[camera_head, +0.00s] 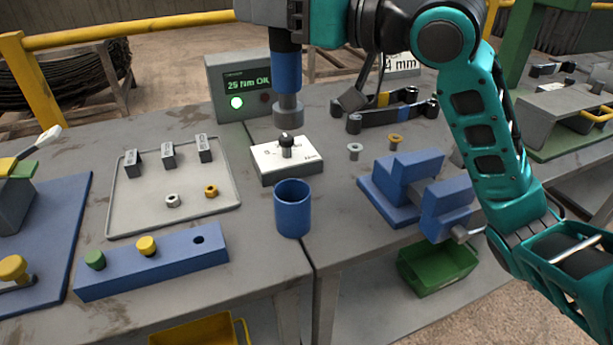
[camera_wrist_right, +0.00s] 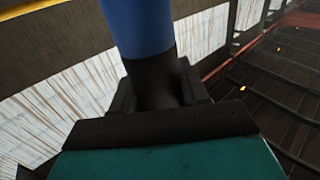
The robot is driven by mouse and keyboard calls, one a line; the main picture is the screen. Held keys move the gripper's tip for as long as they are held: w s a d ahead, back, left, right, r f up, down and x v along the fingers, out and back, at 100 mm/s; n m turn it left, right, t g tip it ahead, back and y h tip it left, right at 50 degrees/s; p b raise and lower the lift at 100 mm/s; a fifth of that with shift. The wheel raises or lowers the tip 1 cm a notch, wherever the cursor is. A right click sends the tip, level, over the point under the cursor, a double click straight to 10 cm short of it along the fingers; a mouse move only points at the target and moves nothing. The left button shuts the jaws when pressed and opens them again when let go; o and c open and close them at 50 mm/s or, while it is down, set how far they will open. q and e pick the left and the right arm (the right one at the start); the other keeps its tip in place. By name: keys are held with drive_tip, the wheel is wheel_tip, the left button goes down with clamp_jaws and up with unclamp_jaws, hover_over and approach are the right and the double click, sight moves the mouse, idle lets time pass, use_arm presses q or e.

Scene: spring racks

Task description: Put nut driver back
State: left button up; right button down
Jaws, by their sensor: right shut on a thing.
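The nut driver (camera_head: 287,72) has a blue shaft and a wide grey socket end. It hangs upright, socket down, above the white block (camera_head: 288,163), whose black-topped peg is just below the socket. I cannot tell if they touch. My right gripper (camera_head: 284,36) is shut on its upper part, at the top of the head view. The right wrist view shows the blue driver (camera_wrist_right: 140,25) and its dark collar at the jaws. An open blue cup (camera_head: 293,210) stands in front of the block. My left gripper is not in view.
A blue rail (camera_head: 120,275) with green and yellow knobs and a bare hole lies front left. A wire-edged tray (camera_head: 140,215) holds labelled grey clips and nuts. A lit display box (camera_head: 238,88) stands behind. A blue vise (camera_head: 415,190) is on the right.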

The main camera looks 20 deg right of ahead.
sight(279, 121)
drive_tip(key=shift+f, duration=0.3)
wheel_tip(279, 121, down, 14)
drive_tip(key=b, duration=0.4)
drive_tip(key=shift+f+b, duration=0.15)
drive_tip(key=shift+b, duration=0.15)
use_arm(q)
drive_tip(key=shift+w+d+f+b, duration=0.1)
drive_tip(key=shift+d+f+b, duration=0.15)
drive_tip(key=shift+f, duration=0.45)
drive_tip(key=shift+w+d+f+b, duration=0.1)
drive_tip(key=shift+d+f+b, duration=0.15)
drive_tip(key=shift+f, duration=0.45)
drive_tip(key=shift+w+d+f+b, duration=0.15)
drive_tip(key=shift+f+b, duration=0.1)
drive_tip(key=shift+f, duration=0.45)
use_arm(e)
drive_tip(key=shift+f, duration=2.45)
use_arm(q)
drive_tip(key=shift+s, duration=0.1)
use_arm(e)
drive_tip(key=shift+f, duration=0.2)
drive_tip(key=c, duration=0.6)
unclamp_jaws()
